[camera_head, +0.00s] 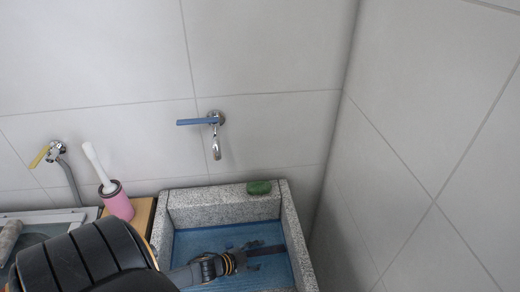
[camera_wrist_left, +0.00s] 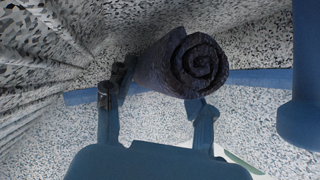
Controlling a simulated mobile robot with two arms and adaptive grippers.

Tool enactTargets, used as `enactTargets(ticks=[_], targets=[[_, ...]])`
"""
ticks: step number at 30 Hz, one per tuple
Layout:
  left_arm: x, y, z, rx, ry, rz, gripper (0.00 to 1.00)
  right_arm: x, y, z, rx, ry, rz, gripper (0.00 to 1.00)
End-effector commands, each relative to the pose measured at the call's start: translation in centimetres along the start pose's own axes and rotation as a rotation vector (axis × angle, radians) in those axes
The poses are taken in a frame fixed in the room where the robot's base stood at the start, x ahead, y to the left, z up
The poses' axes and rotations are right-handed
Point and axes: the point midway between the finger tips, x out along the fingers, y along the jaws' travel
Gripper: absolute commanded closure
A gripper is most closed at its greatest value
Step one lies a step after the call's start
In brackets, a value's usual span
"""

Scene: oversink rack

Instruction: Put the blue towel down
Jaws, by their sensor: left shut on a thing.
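The rolled towel (camera_wrist_left: 188,65) is dark, nearly black-blue, in the left wrist view, with its spiral end facing the camera. My left gripper (camera_wrist_left: 157,103) has its fingers on either side of the roll and is shut on it. In the head view my left gripper (camera_head: 248,259) reaches low into the stone sink (camera_head: 225,208), above its blue inner floor. A dark strip beyond the fingertips there seems to be the towel, but it is too small to be sure. I cannot tell whether the roll touches the sink floor. My right gripper is not in view.
A green bar (camera_head: 259,188) lies on the sink's back rim. A blue-handled tap (camera_head: 207,122) is on the wall above. A pink holder with a white-handled brush (camera_head: 117,200) stands left of the sink. A yellow-handled tap (camera_head: 48,152) is at far left. A tiled wall closes the right side.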

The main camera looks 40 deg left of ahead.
Motion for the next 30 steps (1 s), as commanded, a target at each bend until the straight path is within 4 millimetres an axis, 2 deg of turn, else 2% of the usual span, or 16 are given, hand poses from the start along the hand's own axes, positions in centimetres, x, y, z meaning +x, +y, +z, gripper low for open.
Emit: enactTargets(ticks=[15,16,19,30], targets=[[0.5,0.5,1.0,0.0,-0.001,0.0,0.82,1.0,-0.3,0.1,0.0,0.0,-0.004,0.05],[0.5,0.5,1.0,-0.001,-0.001,0.0,0.42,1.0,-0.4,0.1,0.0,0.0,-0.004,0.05],[0.5,0.5,1.0,-0.001,-0.002,0.001,0.22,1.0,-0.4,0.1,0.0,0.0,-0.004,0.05],[0.3,0.5,0.8,-0.003,-0.002,0.002,0.22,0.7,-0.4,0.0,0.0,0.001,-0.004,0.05]])
